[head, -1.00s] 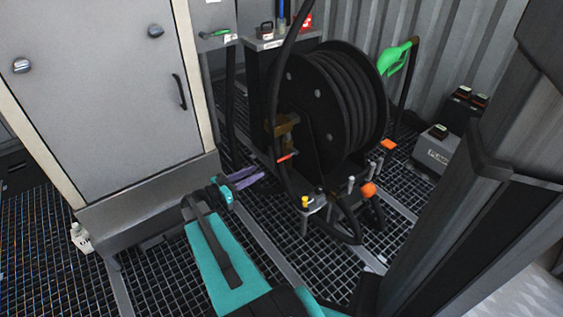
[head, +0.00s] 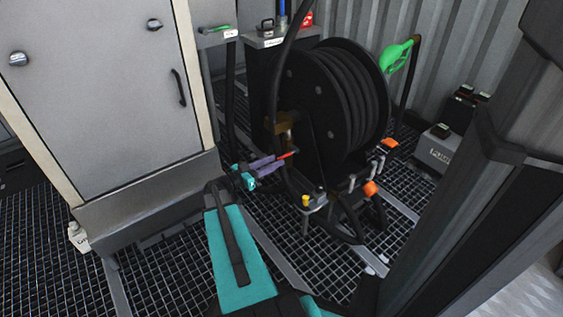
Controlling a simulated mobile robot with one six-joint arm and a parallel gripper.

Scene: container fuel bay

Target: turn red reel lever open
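The red reel lever (head: 288,154) is a short, thin handle low on the left side of the black hose reel (head: 333,100). It slants slightly up to the right. My gripper (head: 271,163), with purple fingers, is at the lever's left end in the head view. The fingertips overlap that end in the picture and hide part of it. Whether they touch it or close around it cannot be made out at this size.
A grey cabinet (head: 110,90) stands close on the left. A black hose (head: 274,90) hangs in front of the reel. A yellow-capped fitting (head: 306,200) and an orange knob (head: 370,188) sit below it. A green nozzle (head: 396,56) hangs behind. Grating floor (head: 200,270) is open in front.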

